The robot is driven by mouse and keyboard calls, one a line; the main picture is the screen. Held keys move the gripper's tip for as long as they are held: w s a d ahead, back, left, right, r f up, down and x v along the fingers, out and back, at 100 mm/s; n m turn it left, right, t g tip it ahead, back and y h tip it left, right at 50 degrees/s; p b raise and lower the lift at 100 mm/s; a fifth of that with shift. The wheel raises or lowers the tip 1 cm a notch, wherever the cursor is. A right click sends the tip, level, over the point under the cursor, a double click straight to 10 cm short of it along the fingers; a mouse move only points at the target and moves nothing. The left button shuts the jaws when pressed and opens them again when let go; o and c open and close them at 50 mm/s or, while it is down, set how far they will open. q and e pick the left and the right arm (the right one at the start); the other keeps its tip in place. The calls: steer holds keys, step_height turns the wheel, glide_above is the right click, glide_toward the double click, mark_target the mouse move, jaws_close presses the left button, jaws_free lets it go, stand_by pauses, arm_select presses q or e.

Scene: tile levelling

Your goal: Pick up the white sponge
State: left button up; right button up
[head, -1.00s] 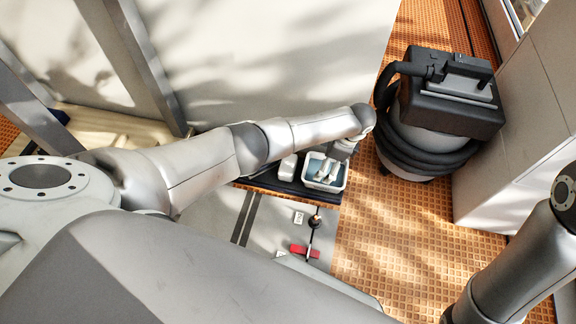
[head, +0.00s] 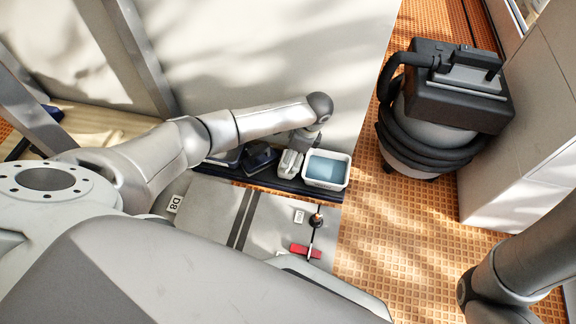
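My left gripper (head: 292,160) points down at the dark tray, just left of the white tub, where a small white block stood a second ago. Its fingers and anything white between or under them blend together, so I cannot make out the white sponge separately or tell whether the fingers are open or shut. The white tub (head: 345,179) holds blue water and nothing shows in it. My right arm comes in at the lower right, but its gripper is outside the view.
The dark tray (head: 262,179) also holds dark tools (head: 259,157) left of my gripper. Grey tiles (head: 205,212) lie in front, with a red-handled tool (head: 306,251). A black and grey vacuum (head: 440,110) with a coiled hose stands right of the tub. Orange textured floor is free between.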

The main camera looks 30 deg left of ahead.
arm_select(q)
steer(key=b+x, duration=0.2)
steer(key=x, duration=0.1)
steer(key=shift+f, duration=0.25)
steer(key=shift+r, duration=0.1)
steer(key=c, duration=0.9)
steer(key=shift+r, duration=0.1)
